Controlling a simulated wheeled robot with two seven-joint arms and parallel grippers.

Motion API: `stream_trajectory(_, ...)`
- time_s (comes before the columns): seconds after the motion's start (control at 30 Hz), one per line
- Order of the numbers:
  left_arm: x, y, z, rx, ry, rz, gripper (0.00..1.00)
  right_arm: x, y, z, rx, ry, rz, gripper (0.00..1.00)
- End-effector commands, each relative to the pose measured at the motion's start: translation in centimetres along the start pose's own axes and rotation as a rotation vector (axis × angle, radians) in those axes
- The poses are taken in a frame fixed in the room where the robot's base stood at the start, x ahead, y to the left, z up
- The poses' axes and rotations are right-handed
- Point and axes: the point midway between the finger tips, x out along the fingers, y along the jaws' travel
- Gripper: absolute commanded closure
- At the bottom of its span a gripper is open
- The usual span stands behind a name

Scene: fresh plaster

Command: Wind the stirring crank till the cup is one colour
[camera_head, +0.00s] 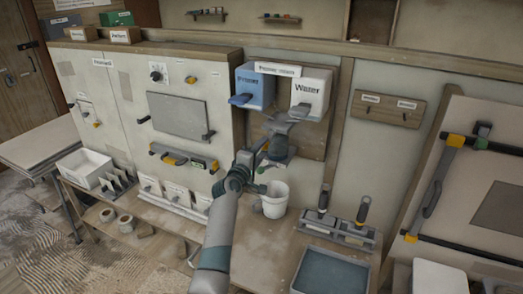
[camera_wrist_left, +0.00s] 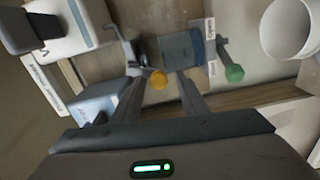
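The white cup (camera_head: 274,200) stands upright under the grey mixer unit (camera_head: 281,142) below the primer and water boxes. It also shows in the left wrist view (camera_wrist_left: 291,28); I cannot make out its contents' colour. In the left wrist view a grey crank arm (camera_wrist_left: 130,48) ends in a yellow knob (camera_wrist_left: 157,80). A lever with a green knob (camera_wrist_left: 234,73) is to its right. My left gripper (camera_head: 261,152) is at the mixer, left of and above the cup. Its fingers (camera_wrist_left: 159,78) are apart on either side of the yellow knob, with gaps visible. My right gripper is not in view.
The blue primer box (camera_head: 254,87) and white water box (camera_head: 310,93) hang above, with levers in front. Two handled tools stand in a grey holder (camera_head: 340,232) right of the cup. A blue-grey tray (camera_head: 330,272) is nearer. Bench surface around the cup is clear.

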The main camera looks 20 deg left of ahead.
Motion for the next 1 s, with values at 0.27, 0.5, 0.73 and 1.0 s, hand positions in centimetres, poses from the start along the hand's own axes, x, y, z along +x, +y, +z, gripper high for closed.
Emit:
stream_trajectory(0.27, -0.2, 0.1, 0.0, 0.000, 0.000, 0.002, 0.60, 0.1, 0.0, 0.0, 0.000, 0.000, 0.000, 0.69)
stream_trajectory(0.5, -1.9, -0.1, 0.0, 0.000, 0.000, 0.003, 0.60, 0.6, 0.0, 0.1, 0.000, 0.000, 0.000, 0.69)
stream_trajectory(0.73, -5.0, -0.2, 0.0, 0.001, 0.001, 0.003, 0.60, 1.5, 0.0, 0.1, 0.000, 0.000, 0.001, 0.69)
stream_trajectory(1.0, -9.4, -0.3, 0.0, 0.002, 0.002, 0.001, 0.60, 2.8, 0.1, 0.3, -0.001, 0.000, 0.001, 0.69)
